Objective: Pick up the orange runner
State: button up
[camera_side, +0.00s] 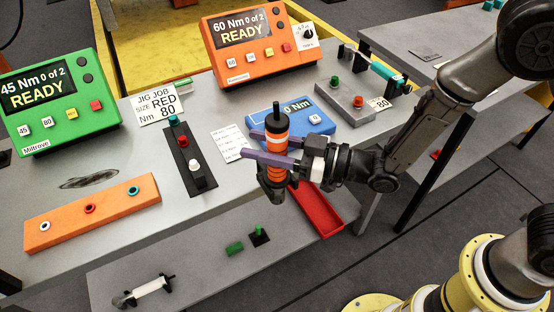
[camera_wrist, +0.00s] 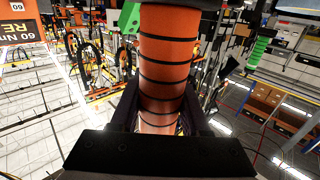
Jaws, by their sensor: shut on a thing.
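The orange runner (camera_side: 278,143) is an upright orange cylinder with black bands and dark ends. In the side view it stands between the two purple fingers of my gripper (camera_side: 262,146), which are shut on it. It is held above the front part of the grey bench, in front of the blue 0 Nm unit. In the wrist view the runner (camera_wrist: 165,60) fills the middle, between the dark fingers. Its upper end is cut off there by the frame edge.
A blue 0 Nm unit (camera_side: 318,121) and a red tray (camera_side: 318,208) are close to the runner. Behind stand an orange 60 Nm box (camera_side: 225,69) and a green 45 Nm box (camera_side: 75,126). A black strip with coloured knobs (camera_side: 178,151) and an orange block (camera_side: 65,226) lie left.

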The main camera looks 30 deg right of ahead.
grip_shut()
dwell(0.8)
jog(key=shift+r, duration=0.2)
